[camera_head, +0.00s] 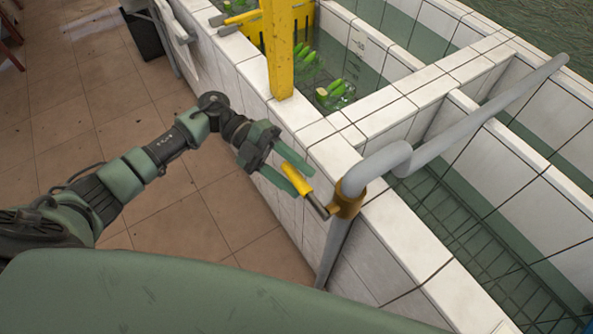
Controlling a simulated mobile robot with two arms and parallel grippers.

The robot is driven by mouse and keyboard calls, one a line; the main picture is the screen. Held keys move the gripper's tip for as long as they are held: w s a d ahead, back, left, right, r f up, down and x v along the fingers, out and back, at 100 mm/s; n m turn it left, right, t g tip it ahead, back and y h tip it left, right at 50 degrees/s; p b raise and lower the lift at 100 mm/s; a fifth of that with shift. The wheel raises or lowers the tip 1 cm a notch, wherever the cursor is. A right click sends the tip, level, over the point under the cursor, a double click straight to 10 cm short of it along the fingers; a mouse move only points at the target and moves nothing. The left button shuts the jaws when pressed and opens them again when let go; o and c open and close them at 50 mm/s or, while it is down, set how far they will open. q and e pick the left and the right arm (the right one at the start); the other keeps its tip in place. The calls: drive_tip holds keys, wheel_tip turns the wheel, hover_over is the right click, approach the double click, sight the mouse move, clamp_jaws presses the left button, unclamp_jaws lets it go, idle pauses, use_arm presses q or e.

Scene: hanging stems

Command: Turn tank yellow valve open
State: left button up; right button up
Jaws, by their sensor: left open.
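The yellow valve handle (299,171) sticks out up and to the left from a brass-coloured valve body (346,201) on a grey pipe (388,160) at the edge of the tiled tank. A bare metal stem joins the handle to the body. My left gripper (287,173) is open, with its green fingers on either side of the yellow handle. I cannot tell whether the fingers touch it. My right gripper is not in view.
White tiled tank walls (400,270) divide several basins with water and grates. A dark bin (146,32) stands on the floor. Brown floor tiles (190,225) lie clear at left.

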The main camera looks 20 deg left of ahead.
use_arm(q)
drive_tip(key=shift+d+f, duration=0.1)
clamp_jaws()
idle(1.4)
